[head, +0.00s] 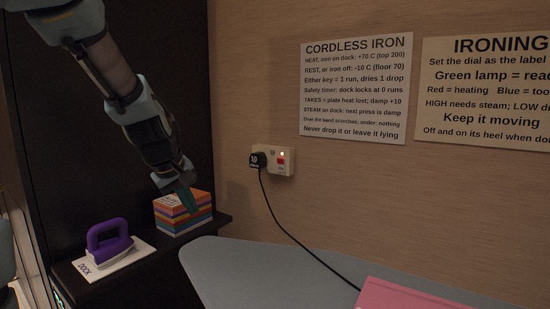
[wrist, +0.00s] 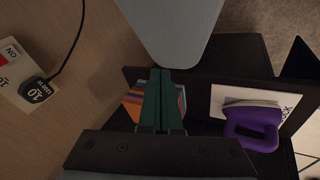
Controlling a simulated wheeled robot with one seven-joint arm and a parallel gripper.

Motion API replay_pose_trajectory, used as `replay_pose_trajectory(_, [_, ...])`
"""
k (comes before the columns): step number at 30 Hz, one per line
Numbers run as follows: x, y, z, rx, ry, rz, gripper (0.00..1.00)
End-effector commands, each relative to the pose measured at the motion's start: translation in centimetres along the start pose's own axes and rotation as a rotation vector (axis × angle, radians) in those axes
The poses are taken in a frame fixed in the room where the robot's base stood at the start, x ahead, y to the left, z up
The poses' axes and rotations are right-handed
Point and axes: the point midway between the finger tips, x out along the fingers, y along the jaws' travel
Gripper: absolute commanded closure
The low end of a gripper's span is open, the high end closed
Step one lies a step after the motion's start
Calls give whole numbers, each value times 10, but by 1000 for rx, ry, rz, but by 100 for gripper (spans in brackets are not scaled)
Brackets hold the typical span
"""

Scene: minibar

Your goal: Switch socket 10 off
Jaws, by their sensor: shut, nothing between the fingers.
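Socket 10 is a cream wall plate (head: 288,168) on the wood-grain wall. A black plug (head: 257,161) marked 10 is in its left side. A red switch (head: 281,161) is on its right side, with a small bright light above it. In the wrist view, the plug (wrist: 40,91) and the plate (wrist: 10,92) show at the left edge; the plate is cut off there. My gripper (head: 189,203) has green fingers and is to the left of and below the socket, in front of the coloured stack. In the wrist view, the fingers (wrist: 161,72) are together and empty.
A stack of coloured blocks or books (head: 183,222) and a purple iron (head: 109,242) on a white dock card (head: 138,253) stand on a dark shelf. A grey ironing board (head: 235,270) and pink cloth (head: 410,296) are below. A black cord (head: 288,233) hangs from the plug.

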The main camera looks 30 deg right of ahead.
Motion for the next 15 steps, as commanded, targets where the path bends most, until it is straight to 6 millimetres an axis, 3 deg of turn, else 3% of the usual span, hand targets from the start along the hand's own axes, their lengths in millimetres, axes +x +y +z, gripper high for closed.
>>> replay_pose_trajectory(1, [-5,41,-8,-57,6,76,100])
replay_pose_trajectory(3, [-17,94,-12,-143,-2,176,100])
replay_pose_trajectory(6, [-36,152,-12,-240,-31,291,100])
replay_pose_trajectory(10, [-54,194,-10,-315,-64,376,100])
replay_pose_trajectory(15, [-60,206,-8,-338,-78,400,100])
